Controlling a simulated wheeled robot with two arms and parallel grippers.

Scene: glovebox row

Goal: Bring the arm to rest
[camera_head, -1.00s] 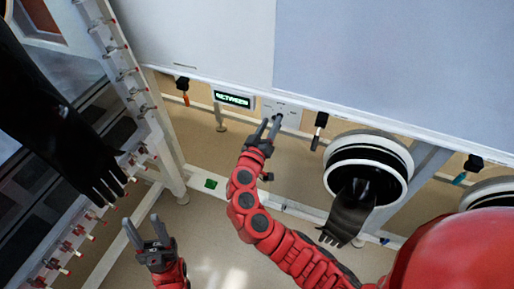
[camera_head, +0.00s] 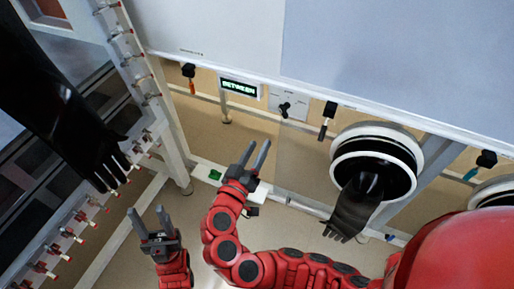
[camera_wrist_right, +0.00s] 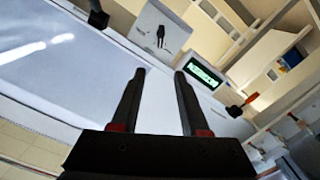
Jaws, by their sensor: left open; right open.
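My right gripper (camera_head: 254,158) is open and empty in the head view, in front of the glovebox's lower edge and below the switch panel. Its red arm curves in from the lower right. In the right wrist view its two dark fingers (camera_wrist_right: 160,95) stand apart with nothing between them. My left gripper (camera_head: 149,218) is open and empty at the lower left of the head view, pointing up. The switch panel (camera_head: 297,99) with a black knob shows above the right gripper, apart from it. It also shows in the right wrist view (camera_wrist_right: 148,22).
A lit display (camera_head: 239,88) reads "BETWEEN". A white glove port (camera_head: 345,150) with a hanging black glove (camera_head: 352,210) is to the right of the right gripper. Another black glove (camera_head: 70,120) hangs at the left, near a white post (camera_head: 165,130). Open floor lies between the grippers.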

